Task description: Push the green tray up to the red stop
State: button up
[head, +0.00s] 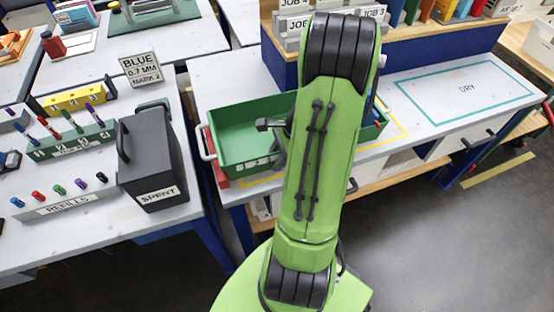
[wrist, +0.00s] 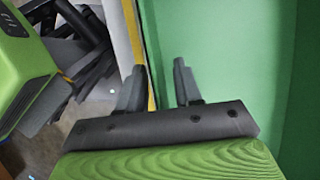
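The green tray (head: 235,157) lies on the grey bench, with a white handle (head: 206,143) on its left end. My arm hides its middle. The red stop (head: 221,178) shows low at the tray's left end; I cannot tell whether they touch. My gripper (head: 272,130) is at the tray's near long side, partly hidden by my arm. In the wrist view my gripper (wrist: 160,75) is open, its two dark fingers apart. One finger is over the tray's green interior (wrist: 220,50), the other beside its wall. Contact with the wall is unclear.
A yellow outline (head: 398,135) marks the bench around the tray. A dark SPENT box (head: 150,165) stands on the left bench, beside the REFILLS rack (head: 65,204). A blue-fronted shelf (head: 430,43) stands behind the tray. The DRY area (head: 465,90) on the right is clear.

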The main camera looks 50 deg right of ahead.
grip_shut()
dwell(1.4)
jog(key=shift+o, duration=0.5)
grip_release()
